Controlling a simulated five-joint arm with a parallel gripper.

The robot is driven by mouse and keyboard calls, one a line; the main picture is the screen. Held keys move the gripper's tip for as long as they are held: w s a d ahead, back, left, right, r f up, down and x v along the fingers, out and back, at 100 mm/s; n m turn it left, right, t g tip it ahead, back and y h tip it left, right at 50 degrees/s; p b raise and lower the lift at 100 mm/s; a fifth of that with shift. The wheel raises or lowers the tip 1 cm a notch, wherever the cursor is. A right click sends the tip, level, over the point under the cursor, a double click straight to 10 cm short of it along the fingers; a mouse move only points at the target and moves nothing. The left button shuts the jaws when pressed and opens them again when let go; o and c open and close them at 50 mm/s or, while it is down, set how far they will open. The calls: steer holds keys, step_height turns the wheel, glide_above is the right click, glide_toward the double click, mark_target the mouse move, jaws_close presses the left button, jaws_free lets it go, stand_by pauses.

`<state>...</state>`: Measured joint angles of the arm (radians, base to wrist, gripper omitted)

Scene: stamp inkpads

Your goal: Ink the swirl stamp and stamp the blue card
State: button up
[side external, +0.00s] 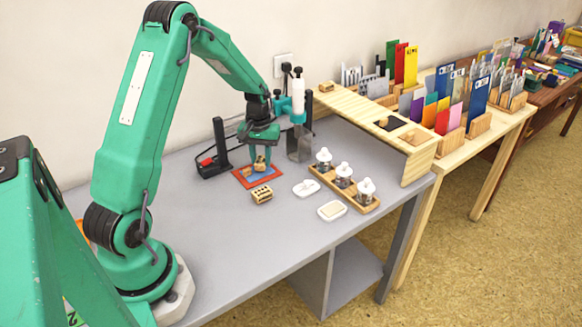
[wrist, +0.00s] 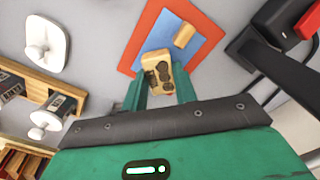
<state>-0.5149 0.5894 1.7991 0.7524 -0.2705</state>
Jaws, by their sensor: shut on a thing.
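My gripper (side external: 262,150) is shut on a small wooden block (side external: 260,164) above the near part of a blue card (side external: 262,174). In the wrist view, the block (wrist: 157,62) sits between the two green fingers (wrist: 160,92) and shows dark round marks. I cannot tell whether these form a swirl or whether the block touches the card. The blue card (wrist: 164,28) lies inside an orange-red border (wrist: 130,50). Several white-topped pieces include a white tray with a knob (wrist: 42,42) and a white open pad (side external: 332,210).
A second wooden piece (wrist: 184,35) lies on the blue card. A wooden rack holds three white-knobbed containers (side external: 343,176). A black stand with a red part (side external: 210,160) is behind the card. The grey table front is clear.

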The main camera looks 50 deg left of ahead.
steer(key=shift+f, duration=0.45)
stand_by(1.1)
steer(key=shift+r, duration=3.55)
steer(key=shift+d, duration=0.15)
